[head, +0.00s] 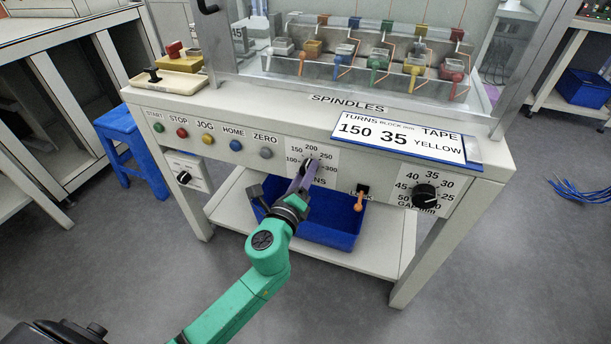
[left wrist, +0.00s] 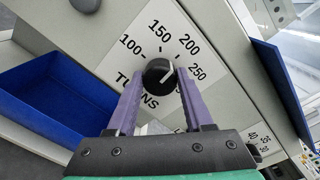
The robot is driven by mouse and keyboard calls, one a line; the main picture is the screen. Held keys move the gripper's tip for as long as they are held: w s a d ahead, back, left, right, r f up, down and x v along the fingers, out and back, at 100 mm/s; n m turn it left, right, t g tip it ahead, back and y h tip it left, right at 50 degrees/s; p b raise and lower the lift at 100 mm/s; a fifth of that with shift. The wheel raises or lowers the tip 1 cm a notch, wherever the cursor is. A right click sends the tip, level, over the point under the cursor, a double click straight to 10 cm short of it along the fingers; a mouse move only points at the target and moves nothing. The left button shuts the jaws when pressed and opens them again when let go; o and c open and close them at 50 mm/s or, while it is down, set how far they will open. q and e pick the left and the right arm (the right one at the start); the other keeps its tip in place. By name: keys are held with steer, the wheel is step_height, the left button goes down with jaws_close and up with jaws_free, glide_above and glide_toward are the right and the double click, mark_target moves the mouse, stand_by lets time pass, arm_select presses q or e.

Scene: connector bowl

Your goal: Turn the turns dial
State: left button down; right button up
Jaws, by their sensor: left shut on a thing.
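The turns dial (left wrist: 157,73) is a round black knob with a white pointer line, on a white scale plate (head: 325,164) on the machine's front. Marks from 100 to 250 show in the left wrist view. The white line slants to the upper right, roughly towards 200. My left gripper (left wrist: 158,88), with purple fingers, is shut on the dial, one finger on each side. In the head view, the left gripper (head: 303,178) hides most of the dial. A card (head: 398,137) above reads turns 150, block 35 mm, tape yellow. My right gripper is not in view.
Coloured buttons (head: 208,140) run left of the dial. An orange-handled lever (head: 359,201) and a black gap dial (head: 425,196) are to its right. A blue bin (head: 335,220) sits on the shelf below. Spindles with coloured parts stand behind a clear guard above.

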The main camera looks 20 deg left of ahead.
arm_select(q)
steer(key=shift+a+f+n+b, duration=0.1)
steer(key=shift+n+b, duration=0.15)
steer(key=shift+n, duration=1.65)
steer(key=shift+f+n+b, duration=0.1)
steer(key=shift+n+b, duration=0.15)
steer(key=shift+n, duration=1.65)
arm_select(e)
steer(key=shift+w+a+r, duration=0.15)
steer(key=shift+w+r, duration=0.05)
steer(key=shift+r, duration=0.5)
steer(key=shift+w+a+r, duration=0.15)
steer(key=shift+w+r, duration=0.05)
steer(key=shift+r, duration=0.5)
arm_select(q)
steer(key=shift+c, duration=1.5)
jaws_free()
steer(key=shift+r, duration=0.1)
